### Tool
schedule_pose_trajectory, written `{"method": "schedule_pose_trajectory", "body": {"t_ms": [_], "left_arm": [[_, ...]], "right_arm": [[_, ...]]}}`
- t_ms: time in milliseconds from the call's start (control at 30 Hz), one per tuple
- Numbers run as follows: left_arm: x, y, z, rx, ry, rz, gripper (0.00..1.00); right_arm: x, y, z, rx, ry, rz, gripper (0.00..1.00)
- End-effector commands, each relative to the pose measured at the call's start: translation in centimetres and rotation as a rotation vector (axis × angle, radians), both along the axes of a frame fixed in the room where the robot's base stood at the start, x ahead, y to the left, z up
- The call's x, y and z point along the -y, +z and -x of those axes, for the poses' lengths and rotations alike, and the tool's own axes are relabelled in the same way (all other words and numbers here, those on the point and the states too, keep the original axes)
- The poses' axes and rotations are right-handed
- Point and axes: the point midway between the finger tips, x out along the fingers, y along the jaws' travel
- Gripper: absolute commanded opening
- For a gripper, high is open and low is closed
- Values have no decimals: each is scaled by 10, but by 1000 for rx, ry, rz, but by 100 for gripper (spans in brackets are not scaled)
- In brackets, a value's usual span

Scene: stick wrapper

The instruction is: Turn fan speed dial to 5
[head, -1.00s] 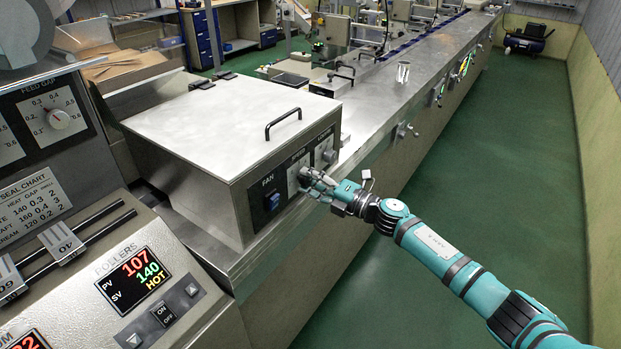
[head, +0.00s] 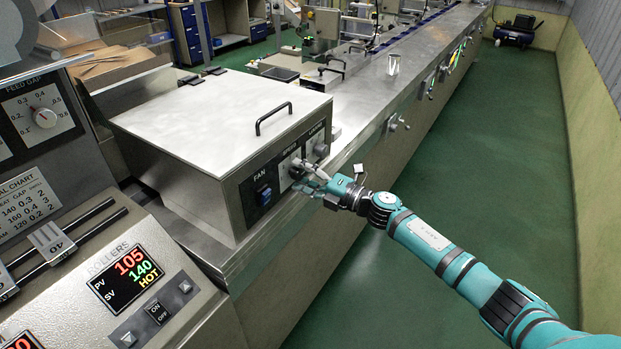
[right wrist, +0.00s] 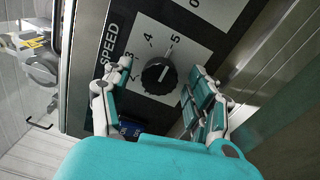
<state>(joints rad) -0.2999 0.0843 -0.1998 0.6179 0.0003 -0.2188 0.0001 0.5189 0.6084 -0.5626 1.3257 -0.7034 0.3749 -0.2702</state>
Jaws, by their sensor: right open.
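The fan speed dial is a round black knob (right wrist: 158,75) on a pale plate marked SPEED, with numbers around it. In the right wrist view its white pointer line aims up and right, toward the 5. My right gripper (right wrist: 162,80) is open, one finger on each side of the knob, with gaps showing between fingers and knob. In the head view the right gripper (head: 312,178) is at the front panel of the steel box (head: 212,118), partly covering the dial. My left gripper is in neither view.
A blue FAN switch (head: 264,195) sits left of the dial, and another knob (head: 321,150) sits to its right. The box lid has a black handle (head: 273,117). The conveyor bench (head: 395,100) runs back; the green floor (head: 470,190) is open on the right.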

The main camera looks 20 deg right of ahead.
Motion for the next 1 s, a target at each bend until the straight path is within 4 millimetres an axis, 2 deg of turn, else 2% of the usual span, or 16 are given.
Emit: {"method": "schedule_pose_trajectory", "body": {"t_ms": [167,400,600,733,1000], "left_arm": [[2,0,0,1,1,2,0],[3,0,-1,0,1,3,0],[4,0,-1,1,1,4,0],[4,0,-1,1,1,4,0],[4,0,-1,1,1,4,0]], "right_arm": [[14,-2,17,-1,-1,3,59],[46,-4,59,-4,-1,3,59],[66,-4,84,-4,-1,2,59],[72,-4,92,-2,-1,0,59],[74,-3,94,-1,-1,0,59]]}}
